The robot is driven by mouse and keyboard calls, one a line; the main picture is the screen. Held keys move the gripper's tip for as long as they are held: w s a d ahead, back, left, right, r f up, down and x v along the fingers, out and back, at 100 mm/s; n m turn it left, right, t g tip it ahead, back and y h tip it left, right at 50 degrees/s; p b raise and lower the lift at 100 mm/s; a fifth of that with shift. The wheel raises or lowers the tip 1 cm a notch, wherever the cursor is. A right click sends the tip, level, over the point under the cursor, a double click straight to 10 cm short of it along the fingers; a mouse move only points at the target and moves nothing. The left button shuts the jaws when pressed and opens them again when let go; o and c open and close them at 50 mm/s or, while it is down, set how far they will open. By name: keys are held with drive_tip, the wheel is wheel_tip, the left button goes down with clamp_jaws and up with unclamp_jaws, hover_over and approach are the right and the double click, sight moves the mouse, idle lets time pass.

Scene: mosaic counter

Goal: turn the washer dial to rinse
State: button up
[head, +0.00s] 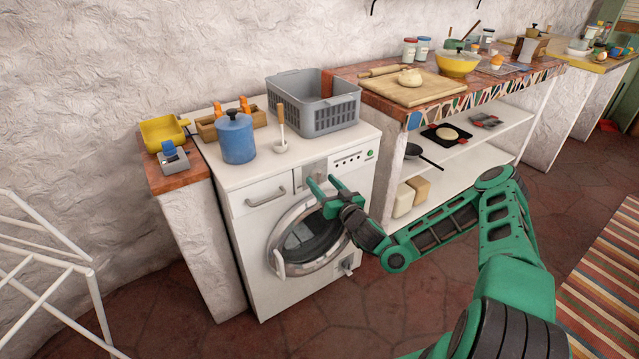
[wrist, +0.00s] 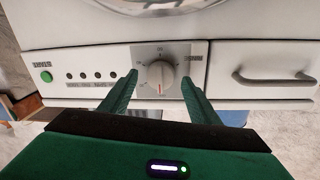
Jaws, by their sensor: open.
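The washer (head: 258,276) is a white front-loader with a round door. My gripper (head: 320,187) is in front of the washer's control panel. In the wrist view my gripper (wrist: 158,82) has its two green fingers apart, one on each side of the dial. I cannot tell whether either finger touches it. In the head view the dial is partly hidden behind the fingers.
The wrist view shows a green button (wrist: 46,76) and the drawer handle (wrist: 274,79) on either side. A white rack (head: 62,262) stands at left.

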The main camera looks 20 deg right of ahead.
drive_tip(key=shift+w+a, duration=0.15)
drive_tip(key=shift+w, duration=0.55)
drive_tip(key=c, duration=1.1)
drive_tip(key=shift+o, duration=0.2)
drive_tip(key=shift+a, duration=0.1)
